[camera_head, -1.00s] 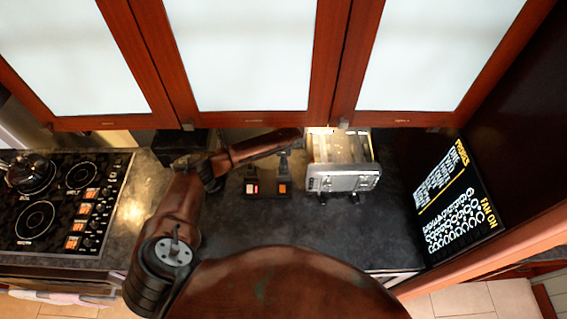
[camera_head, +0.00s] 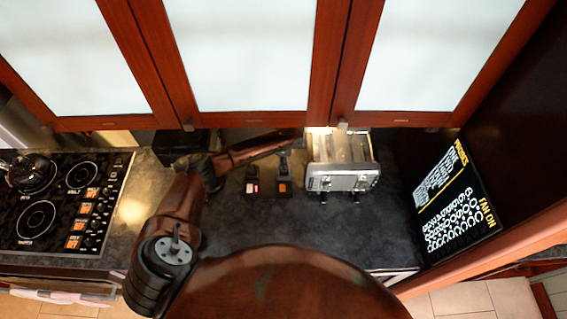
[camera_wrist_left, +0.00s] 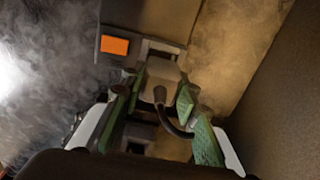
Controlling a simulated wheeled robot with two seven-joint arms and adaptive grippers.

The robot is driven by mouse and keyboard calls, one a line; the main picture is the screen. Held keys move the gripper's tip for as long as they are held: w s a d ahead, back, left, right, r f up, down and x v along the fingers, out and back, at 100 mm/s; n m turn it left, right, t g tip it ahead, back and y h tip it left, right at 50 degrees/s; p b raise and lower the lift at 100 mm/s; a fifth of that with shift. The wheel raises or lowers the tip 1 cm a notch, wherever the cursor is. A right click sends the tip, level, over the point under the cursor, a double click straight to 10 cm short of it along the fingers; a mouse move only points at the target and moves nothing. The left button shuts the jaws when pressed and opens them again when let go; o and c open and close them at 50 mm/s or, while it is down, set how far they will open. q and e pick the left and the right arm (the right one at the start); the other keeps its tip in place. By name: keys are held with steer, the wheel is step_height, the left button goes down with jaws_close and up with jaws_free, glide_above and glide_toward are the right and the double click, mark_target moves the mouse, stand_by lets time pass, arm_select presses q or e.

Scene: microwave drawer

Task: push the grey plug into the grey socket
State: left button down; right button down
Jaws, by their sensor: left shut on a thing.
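The grey plug (camera_wrist_left: 162,78) is between the green-padded fingers of my left gripper (camera_wrist_left: 158,98), which is shut on it. A dark cable curves from the plug towards the lower right. The plug's far end is at a pale frame in the grey socket (camera_wrist_left: 122,28), beside an orange switch (camera_wrist_left: 115,45). How deep the plug sits cannot be told. My right gripper is not in view.
A silver toaster (camera_head: 342,178) stands close to the right of the socket block. A stove (camera_head: 60,200) is at the left and a dark panel with white text (camera_head: 455,205) at the right. Cabinets hang above. The counter (camera_head: 300,225) in front of the block is clear.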

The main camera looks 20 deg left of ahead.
arm_select(q)
steer(key=shift+f+b, duration=0.95)
steer(key=shift+f, duration=0.9)
steer(key=c, duration=1.4)
jaws_free()
steer(key=shift+r, duration=0.15)
step_height(320, 180, up, 7)
steer(key=shift+r, duration=0.15)
